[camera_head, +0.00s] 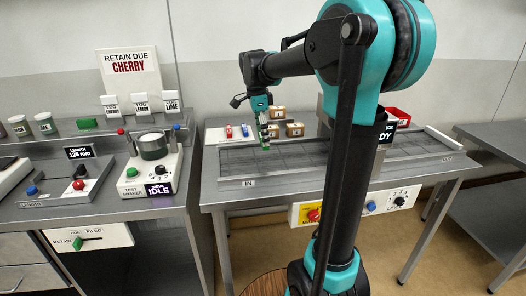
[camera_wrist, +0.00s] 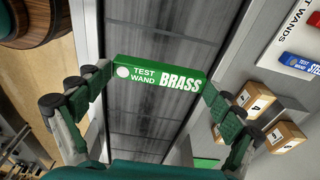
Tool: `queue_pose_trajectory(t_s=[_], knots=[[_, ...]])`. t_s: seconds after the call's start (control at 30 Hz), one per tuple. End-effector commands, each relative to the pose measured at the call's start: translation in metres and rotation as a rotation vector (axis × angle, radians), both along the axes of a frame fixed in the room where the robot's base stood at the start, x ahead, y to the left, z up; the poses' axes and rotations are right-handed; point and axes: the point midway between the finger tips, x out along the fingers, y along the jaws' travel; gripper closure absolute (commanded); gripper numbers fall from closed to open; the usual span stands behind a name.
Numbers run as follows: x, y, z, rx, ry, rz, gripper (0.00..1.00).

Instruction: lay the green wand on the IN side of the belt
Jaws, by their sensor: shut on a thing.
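The green wand (camera_wrist: 160,76), marked TEST WAND BRASS, lies crosswise between the fingers of my gripper (camera_wrist: 157,88) in the wrist view, one finger at each end. My gripper is shut on it. In the head view my gripper (camera_head: 264,128) hangs over the left part of the belt (camera_head: 232,160), with the wand (camera_head: 265,146) at its tip. The IN label (camera_head: 248,183) is on the table's front edge at the left. The belt (camera_wrist: 150,25) runs below the wand in the wrist view. I cannot tell how large the gap to the belt is.
A white test wands holder with a blue wand (camera_head: 229,131) and a red wand (camera_head: 245,130) stands behind the belt. Several small cardboard boxes (camera_head: 294,129) sit to its right. A red bin (camera_head: 399,116) is farther right. The belt around the wand looks clear.

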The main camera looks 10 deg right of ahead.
Motion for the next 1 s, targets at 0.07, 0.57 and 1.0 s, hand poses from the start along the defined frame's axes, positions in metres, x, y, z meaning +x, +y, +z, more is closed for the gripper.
queue_pose_trajectory(t_s=[0.07, 0.57, 1.0], knots=[[0.000, 0.000, -0.013, 0.000, 0.000, 0.000, 0.35], [0.000, 0.000, -0.063, 0.000, 0.000, 0.000, 0.35], [0.000, 0.000, -0.066, 0.000, 0.000, 0.000, 0.02]])
